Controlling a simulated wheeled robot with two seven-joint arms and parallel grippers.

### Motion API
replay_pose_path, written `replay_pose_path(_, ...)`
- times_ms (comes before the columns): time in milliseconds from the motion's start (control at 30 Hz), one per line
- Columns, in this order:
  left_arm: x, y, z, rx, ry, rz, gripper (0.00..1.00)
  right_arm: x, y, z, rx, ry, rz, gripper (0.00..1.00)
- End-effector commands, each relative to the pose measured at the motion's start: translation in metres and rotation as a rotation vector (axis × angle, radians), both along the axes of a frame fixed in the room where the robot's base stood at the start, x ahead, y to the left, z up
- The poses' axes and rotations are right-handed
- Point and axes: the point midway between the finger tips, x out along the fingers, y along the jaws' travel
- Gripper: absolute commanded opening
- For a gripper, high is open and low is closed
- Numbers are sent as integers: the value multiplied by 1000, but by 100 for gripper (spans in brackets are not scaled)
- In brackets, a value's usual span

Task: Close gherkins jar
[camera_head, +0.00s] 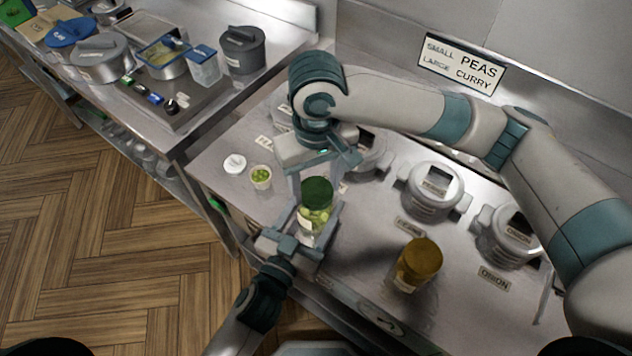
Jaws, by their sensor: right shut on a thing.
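The gherkins jar (313,222) is clear glass with green pieces inside and stands upright near the front of the steel counter. Its dark green lid (317,189) is at the top of the jar; whether it is seated or just above the rim is unclear. My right gripper (318,178) reaches down from above and is shut on the green lid. My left gripper (317,220) comes from the front, with one finger on each side of the jar's body. Whether its fingers press on the glass cannot be told.
A brown-lidded jar (418,265) stands to the right. Lidded pots, including one labelled onion (508,237) and another pot (432,190), line the back. A small green-filled cup (261,177) and a white lid (235,164) lie left. A second counter (215,110) holds more pots.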

Motion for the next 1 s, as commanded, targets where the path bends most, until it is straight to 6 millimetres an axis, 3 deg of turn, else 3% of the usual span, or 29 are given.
replay_pose_path(33, 0, 0, 0, 1, 0, -1, 0, 1, 0, 1, 1, -2, 0, 25)
replay_pose_path(67, 0, 0, 0, 1, 0, -1, 0, 1, 0, 1, 1, -2, 0, 59)
replay_pose_path(133, 0, 0, 0, 1, 0, -1, 0, 1, 0, 0, 1, -2, 1, 74)
replay_pose_path(633, 0, 0, 0, 0, 0, -1, 0, 0, 0, 9, 2, -1, 4, 74)
replay_pose_path(1000, 0, 0, 0, 0, 0, -1, 0, 1, 1, 64, 2, -4, 4, 74)
